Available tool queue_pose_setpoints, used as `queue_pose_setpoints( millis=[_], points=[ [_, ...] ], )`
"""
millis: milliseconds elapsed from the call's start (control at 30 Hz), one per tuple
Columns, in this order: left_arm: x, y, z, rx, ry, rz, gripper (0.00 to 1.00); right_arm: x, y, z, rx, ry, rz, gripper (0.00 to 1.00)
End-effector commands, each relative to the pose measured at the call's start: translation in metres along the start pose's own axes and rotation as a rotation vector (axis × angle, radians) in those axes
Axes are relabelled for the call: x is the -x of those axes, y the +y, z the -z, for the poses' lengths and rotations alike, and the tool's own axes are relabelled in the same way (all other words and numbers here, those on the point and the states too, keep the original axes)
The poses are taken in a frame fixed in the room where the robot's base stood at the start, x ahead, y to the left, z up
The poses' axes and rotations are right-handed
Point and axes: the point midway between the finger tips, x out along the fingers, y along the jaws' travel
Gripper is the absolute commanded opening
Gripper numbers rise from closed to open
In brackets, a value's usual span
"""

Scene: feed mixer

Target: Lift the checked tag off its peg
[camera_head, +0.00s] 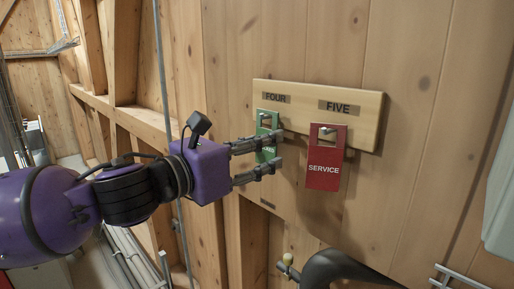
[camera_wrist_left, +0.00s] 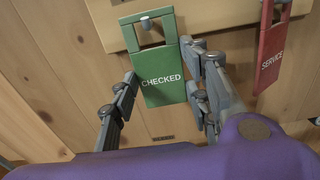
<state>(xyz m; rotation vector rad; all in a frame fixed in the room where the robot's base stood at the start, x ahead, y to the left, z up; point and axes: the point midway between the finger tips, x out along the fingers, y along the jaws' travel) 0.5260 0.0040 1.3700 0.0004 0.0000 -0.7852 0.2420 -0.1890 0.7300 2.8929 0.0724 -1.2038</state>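The green checked tag (camera_head: 267,127) hangs on a peg under the FOUR label, partly hidden by my fingers in the head view. In the left wrist view the checked tag (camera_wrist_left: 158,68) hangs by its top slot on the peg (camera_wrist_left: 147,24). My left gripper (camera_head: 279,150) is open in front of the tag. I cannot tell whether the right finger touches the tag's edge. My right gripper is not in view.
A red service tag (camera_head: 323,171) hangs close by on the right, under the FIVE label. Both hang from a pale wooden board (camera_head: 364,105) on a plank wall (camera_head: 420,60). A dark curved pipe (camera_head: 340,266) lies below.

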Motion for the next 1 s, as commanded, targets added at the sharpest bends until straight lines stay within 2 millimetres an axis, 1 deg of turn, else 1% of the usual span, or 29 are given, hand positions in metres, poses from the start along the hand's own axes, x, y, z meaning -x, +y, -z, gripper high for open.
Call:
queue_pose_setpoints(
  millis=[33,100,267,700,1000],
  points=[
    [0.0,0.0,0.0,0.0,0.0,0.0,0.28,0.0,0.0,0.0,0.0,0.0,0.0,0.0],
    [0.0,0.0,0.0,0.0,0.0,0.0,0.19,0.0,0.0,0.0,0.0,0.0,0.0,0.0],
    [0.0,0.0,-0.001,0.0,0.0,0.0,0.18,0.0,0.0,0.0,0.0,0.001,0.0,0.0],
    [0.0,0.0,-0.013,0.0,-0.001,0.0,0.18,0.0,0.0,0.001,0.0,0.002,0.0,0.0],
    [0.0,0.0,-0.014,0.001,0.0,0.0,0.18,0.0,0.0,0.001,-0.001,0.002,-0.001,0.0]
  ],
)
